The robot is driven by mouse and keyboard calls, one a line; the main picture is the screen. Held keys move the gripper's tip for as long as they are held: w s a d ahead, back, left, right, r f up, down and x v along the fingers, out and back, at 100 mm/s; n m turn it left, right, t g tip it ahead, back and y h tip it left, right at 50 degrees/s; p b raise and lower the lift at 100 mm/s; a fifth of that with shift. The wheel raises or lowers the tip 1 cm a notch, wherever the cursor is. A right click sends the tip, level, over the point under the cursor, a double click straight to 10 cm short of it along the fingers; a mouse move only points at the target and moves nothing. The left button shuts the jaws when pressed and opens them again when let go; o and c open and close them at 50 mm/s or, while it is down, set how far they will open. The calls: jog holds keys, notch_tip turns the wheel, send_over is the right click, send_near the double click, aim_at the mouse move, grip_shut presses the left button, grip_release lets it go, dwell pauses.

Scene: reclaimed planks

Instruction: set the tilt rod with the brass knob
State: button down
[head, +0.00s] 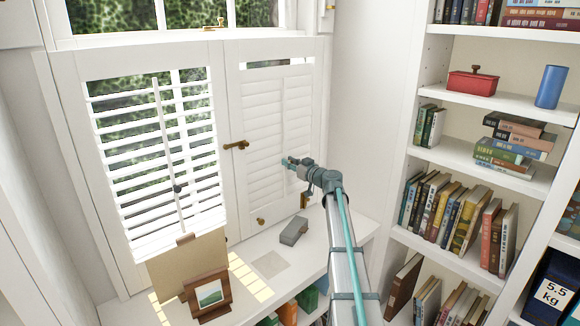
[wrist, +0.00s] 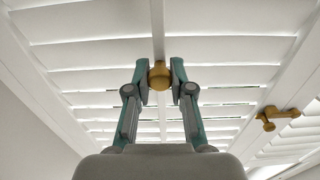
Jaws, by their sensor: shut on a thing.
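The right shutter panel (head: 242,100) has a white tilt rod (head: 284,115) down its middle, and its louvers look nearly closed. In the wrist view the brass knob (wrist: 159,75) sits on this tilt rod (wrist: 157,30), between the two fingertips of my gripper (wrist: 159,74). The fingers are shut on the knob. In the head view my gripper (head: 287,162) is at the rod's lower half and hides the knob. The left shutter panel (head: 215,90) has open louvers, with a dark knob (head: 177,188) on its own tilt rod (head: 162,125).
A brass latch (head: 237,145) sits where the panels meet; a brass latch also shows in the wrist view (wrist: 275,118). Below, a grey box (head: 293,231), a picture frame (head: 207,296) and a tan board (head: 165,273) stand on the white ledge (head: 240,300). A bookcase (head: 465,155) stands right.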

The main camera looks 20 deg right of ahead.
jog(key=shift+f, duration=0.2)
jog(key=c, duration=1)
grip_release()
jog(key=shift+a, duration=0.1)
jog(key=v, duration=1.2)
